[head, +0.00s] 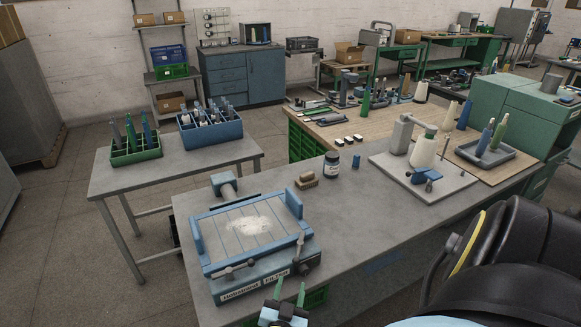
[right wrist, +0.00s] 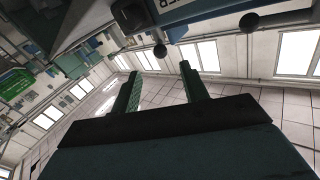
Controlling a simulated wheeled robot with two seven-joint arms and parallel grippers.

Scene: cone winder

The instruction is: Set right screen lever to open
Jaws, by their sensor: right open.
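A blue slatted screen unit (head: 250,225) stands on the near bench, with pale dust on its slats. Along its front edge are two lever fittings, a left lever (head: 235,269) lying low and a right lever (head: 300,242) whose grey rod points up. Two dark round knobs show in the right wrist view, one left (right wrist: 160,51) and one right (right wrist: 250,22). My right gripper (head: 290,286) is open and empty, its green fingers just in front of the unit's right front, below the right lever. It also shows in the right wrist view (right wrist: 159,72). My left gripper is out of view.
A labelled jar (head: 332,165), brown blocks (head: 306,180) and a cone stand plate (head: 440,188) share the grey bench (head: 350,240). A side table (head: 180,163) with spool crates is at the left. Bench surface right of the unit is clear.

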